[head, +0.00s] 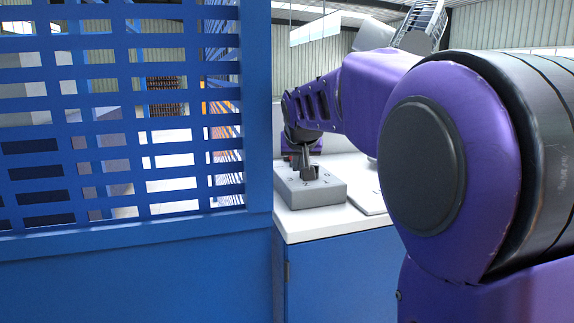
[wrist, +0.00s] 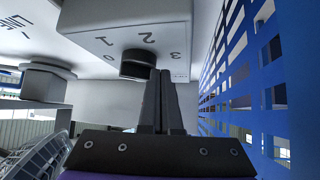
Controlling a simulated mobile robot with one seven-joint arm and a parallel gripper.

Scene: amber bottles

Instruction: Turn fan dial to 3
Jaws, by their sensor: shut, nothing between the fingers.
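The fan dial is a dark round knob (wrist: 137,63) on a light grey box (wrist: 105,18), with the numerals 0, 1, 2 and 3 around it in the wrist view. Which numeral it points to I cannot tell. In the head view the grey box (head: 318,192) sits on a white counter, and my gripper is over its top, hiding most of the knob. My gripper (wrist: 160,75) is shut and empty. Its dark fingertips are at the knob's right side in the wrist view, on the side towards the 3; they look very close or touching.
A blue lattice panel (head: 120,232) stands left of the counter (head: 345,222), close to the box; it also shows at the right of the wrist view (wrist: 255,65). A flat pale plate (head: 367,198) lies right of the box. A grey grille-like object (head: 424,24) is at upper right.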

